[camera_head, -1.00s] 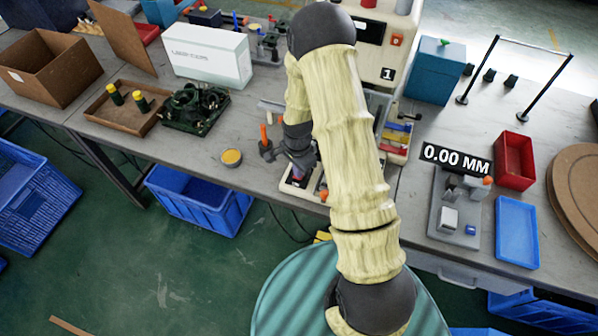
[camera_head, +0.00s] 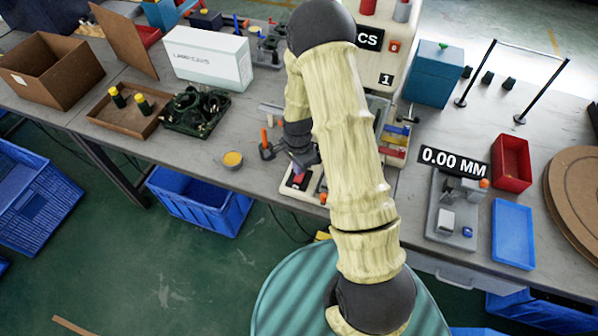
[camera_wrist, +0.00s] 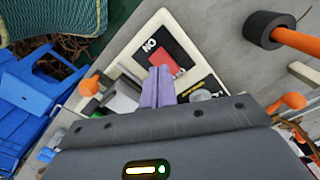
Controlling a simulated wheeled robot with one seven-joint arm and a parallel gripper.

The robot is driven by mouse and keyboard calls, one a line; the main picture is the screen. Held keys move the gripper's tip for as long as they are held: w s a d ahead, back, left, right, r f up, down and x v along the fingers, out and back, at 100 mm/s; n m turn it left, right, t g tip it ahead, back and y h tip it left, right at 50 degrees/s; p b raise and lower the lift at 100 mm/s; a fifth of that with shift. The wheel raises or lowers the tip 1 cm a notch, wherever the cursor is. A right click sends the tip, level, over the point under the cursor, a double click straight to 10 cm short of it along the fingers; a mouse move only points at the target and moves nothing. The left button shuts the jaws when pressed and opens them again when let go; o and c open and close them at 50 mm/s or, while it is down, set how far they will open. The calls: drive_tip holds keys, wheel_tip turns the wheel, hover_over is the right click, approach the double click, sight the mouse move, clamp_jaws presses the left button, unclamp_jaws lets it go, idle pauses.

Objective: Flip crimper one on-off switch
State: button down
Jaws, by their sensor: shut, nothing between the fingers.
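Crimper one is the cream machine marked 1 (camera_head: 386,79), with a black display (camera_head: 368,36) showing the letters CS, partly hidden by my arm. Its base reaches towards the table's front edge. In the wrist view a red rocker switch (camera_wrist: 166,61) sits on a black plate with an ON label, upside down here, on the cream base. The switch also shows in the head view (camera_head: 298,181). My gripper (camera_wrist: 160,70) has its purple fingers shut together, empty, with the tips at the switch's near edge. I cannot tell whether they touch it.
An orange-handled lever (camera_wrist: 295,40) is at the upper right of the wrist view. A yellow-filled round tin (camera_head: 232,160) stands left of the base. A gauge fixture (camera_head: 458,205), a blue tray (camera_head: 513,235) and a red bin (camera_head: 512,162) lie to the right.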

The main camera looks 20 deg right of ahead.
wheel_tip(320, 180, up, 4)
drive_tip(key=shift+f+p, duration=0.1)
drive_tip(key=shift+p, duration=1.1)
drive_tip(key=shift+s, duration=0.1)
wheel_tip(320, 180, up, 14)
drive_tip(key=n+t, duration=0.1)
drive_tip(key=n, duration=0.6)
hover_over(298, 179)
drive_tip(key=s, duration=0.6)
drive_tip(key=s+r+n+t, duration=0.1)
drive_tip(key=s+r+n, duration=0.5)
drive_tip(key=s+r, duration=0.1)
drive_tip(key=shift+s+t, duration=0.3)
drive_tip(key=shift+s, duration=0.45)
drive_tip(key=shift+r, duration=0.1)
